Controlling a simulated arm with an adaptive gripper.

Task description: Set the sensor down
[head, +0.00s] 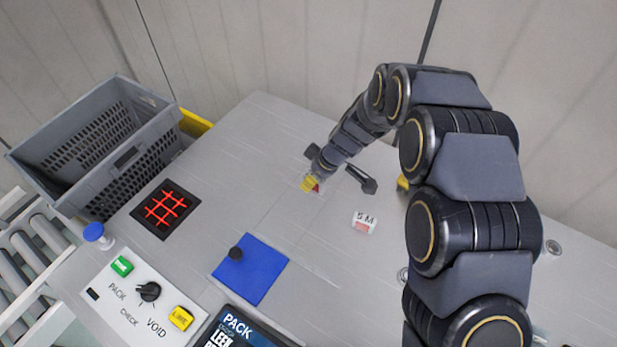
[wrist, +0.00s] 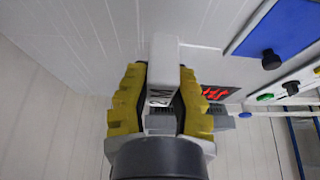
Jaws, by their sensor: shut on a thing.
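My gripper (head: 311,184) has yellow fingertips and is over the far middle of the grey table. In the wrist view my gripper (wrist: 160,95) is shut on the sensor (wrist: 163,58), a white block with dark lettering on its near part. The block sticks out beyond the fingertips. In the head view the block is mostly hidden by the fingers, with a small red patch beside them. I cannot tell whether it touches the table.
A white block marked 5 M (head: 366,219) stands right of my gripper. A blue mat (head: 262,262) bears a black knob-like piece (head: 236,253). A red-grid pad (head: 165,208), a grey crate (head: 120,135) and a button panel (head: 133,305) are left. Table between gripper and mat is clear.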

